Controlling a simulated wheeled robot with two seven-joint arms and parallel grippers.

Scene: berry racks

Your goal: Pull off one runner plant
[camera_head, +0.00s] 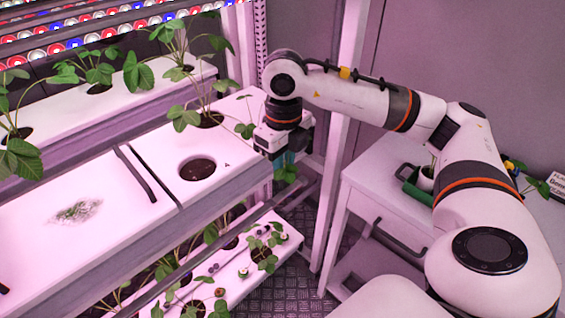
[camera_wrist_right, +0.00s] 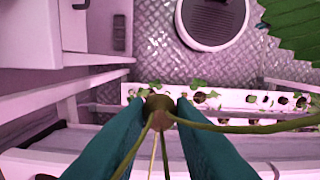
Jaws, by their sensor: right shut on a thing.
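My right gripper (camera_head: 285,158) is at the front right corner of the upper rack, pointing down. Its teal fingers (camera_wrist_right: 110,140) are shut on the small brownish-green crown of a runner plant (camera_wrist_right: 158,103). Thin green stems run from the crown toward the camera and to the right. In the head view, leaves of this plant (camera_head: 287,174) show just below the fingers. A potted strawberry plant (camera_head: 190,118) stands in the rack hole just left of the gripper. Whether a runner still joins the two is hidden. My left gripper is not in view.
The white upper rack (camera_head: 150,145) has an empty round hole (camera_head: 197,168). A lower rack (camera_head: 235,285) holds several small plants. Metal floor lies between.

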